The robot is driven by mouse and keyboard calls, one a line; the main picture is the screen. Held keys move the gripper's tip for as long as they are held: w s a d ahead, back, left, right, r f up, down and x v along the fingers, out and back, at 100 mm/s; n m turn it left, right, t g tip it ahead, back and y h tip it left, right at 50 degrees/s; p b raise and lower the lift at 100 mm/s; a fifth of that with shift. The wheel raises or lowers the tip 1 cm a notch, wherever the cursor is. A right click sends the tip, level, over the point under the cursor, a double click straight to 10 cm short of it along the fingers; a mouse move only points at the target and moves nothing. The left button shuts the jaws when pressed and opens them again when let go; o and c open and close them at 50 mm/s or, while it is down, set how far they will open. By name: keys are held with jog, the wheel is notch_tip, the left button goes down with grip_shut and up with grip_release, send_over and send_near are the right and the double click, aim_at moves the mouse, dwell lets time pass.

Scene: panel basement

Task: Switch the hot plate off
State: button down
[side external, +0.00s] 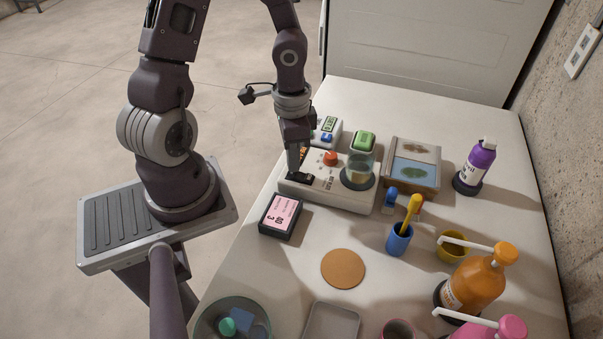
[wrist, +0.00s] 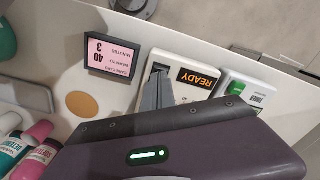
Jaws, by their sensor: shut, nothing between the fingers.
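The hot plate (side external: 338,194) is a pale box on the table, with an orange-red knob (side external: 330,158), a black rocker switch (side external: 301,177) at its front left and a round dark heating disc on the right. In the wrist view a display on the hot plate reads READY (wrist: 198,79). My gripper (side external: 293,171) is shut and empty, pointing down with its tips at or just above the switch. I cannot tell whether they touch. The fingers (wrist: 156,88) hide part of the switch.
A pink-screened card (side external: 282,214) reading 40 and 3 lies in front of the hot plate. A timer-like box (side external: 326,131) stands behind it. A blue cup (side external: 399,240), an orange pump bottle (side external: 478,284) and a purple bottle (side external: 477,164) stand to the right. Free table surrounds the cork disc (side external: 343,269).

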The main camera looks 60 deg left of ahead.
jog(key=shift+f, duration=0.55)
notch_tip(320, 180, up, 6)
jog(key=shift+f, duration=0.1)
jog(key=shift+r, duration=0.6)
jog(key=s+d+r+n+t, duration=0.1)
jog(key=s+d+r, duration=0.3)
jog(key=r, duration=0.4)
jog(key=s+d+r+n+t, duration=0.2)
jog(key=s+d+r+t, duration=0.2)
jog(key=r, duration=0.4)
jog(key=shift+d+r+t, duration=0.25)
jog(key=shift+t, duration=0.05)
